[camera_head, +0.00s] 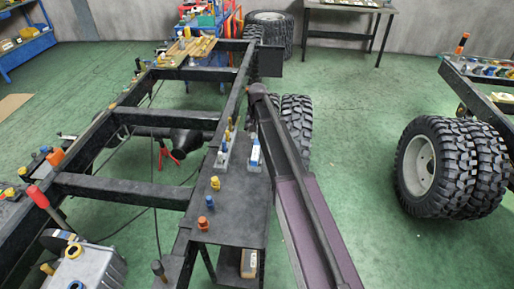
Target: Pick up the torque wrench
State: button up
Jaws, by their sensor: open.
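I cannot pick out the torque wrench for certain. A long tool with a red handle (38,196) leans at the lower left, its dark shaft running down to the right; I cannot tell what kind of tool it is. My arm rises from the bottom right and passes beside the chassis shelf, its far end near the rail. I cannot make out my gripper or its fingers in this view.
The black chassis frame (135,190) fills the left and middle, its side shelf (232,205) holding small bottles and boxes. Dual tyres (296,125) stand behind my arm. More wheels (430,165) stand at the right. Green floor between is clear.

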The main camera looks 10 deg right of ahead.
aim_at(257, 142)
jog(key=shift+f+b, duration=1.45)
jog(key=shift+f, duration=0.3)
jog(key=f+b, duration=0.3)
jog(key=shift+w+f+b, duration=0.3)
jog(key=shift+w, duration=0.1)
jog(key=shift+f+b, duration=0.8)
jog(key=shift+b, duration=0.05)
grip_shut()
